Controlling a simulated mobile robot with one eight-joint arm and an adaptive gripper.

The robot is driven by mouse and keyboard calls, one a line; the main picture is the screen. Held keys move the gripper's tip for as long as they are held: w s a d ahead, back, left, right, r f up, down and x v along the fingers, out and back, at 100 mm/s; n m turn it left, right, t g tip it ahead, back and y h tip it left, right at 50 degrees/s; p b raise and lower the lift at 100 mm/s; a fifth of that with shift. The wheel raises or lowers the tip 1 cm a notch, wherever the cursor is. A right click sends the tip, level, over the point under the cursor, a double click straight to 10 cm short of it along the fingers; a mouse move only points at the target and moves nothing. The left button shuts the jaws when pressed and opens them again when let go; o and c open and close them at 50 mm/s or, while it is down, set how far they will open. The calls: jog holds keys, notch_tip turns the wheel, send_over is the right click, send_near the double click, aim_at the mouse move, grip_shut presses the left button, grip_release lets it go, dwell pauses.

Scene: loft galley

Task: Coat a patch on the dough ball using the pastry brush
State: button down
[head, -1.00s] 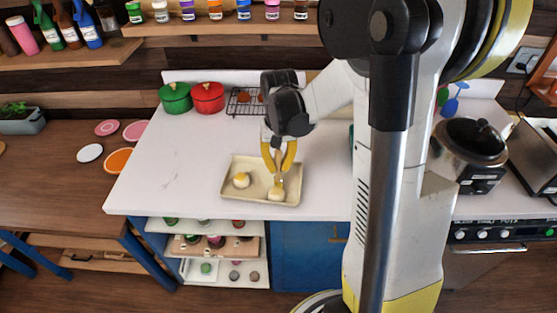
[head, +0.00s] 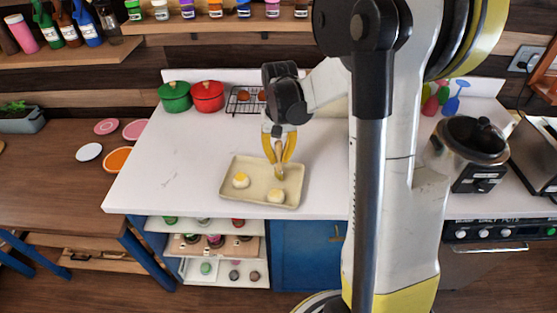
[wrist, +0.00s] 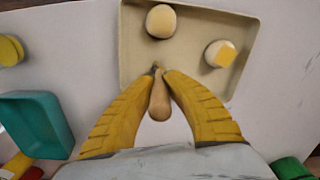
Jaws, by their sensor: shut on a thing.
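The beige tray (head: 228,192) lies on the white counter and holds two pale dough balls. The left dough ball (head: 241,180) has a yellow patch, also clear in the wrist view (wrist: 220,54). The nearer dough ball (head: 276,196) looks pale yellowish on top; in the wrist view (wrist: 161,22) it looks cream to tan, and I cannot tell whether it is coated. My gripper (head: 279,161) is shut on the pastry brush (wrist: 159,100), whose wooden handle shows between the yellow fingers. The brush head is mostly hidden, points down over the tray and appears apart from both balls.
Green (head: 174,96) and red (head: 208,96) pots and a wire rack (head: 244,101) stand at the counter's back. A teal container (wrist: 35,122) is beside the tray in the wrist view. A cooker (head: 468,150) stands right. The counter left of the tray is clear.

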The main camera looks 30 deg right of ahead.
aim_at(279, 142)
jog(key=shift+r, duration=0.15)
jog(key=shift+r+p, duration=2.15)
jog(key=shift+r, duration=0.75)
jog(key=shift+r+p, duration=1.1)
jog(key=shift+r, duration=0.45)
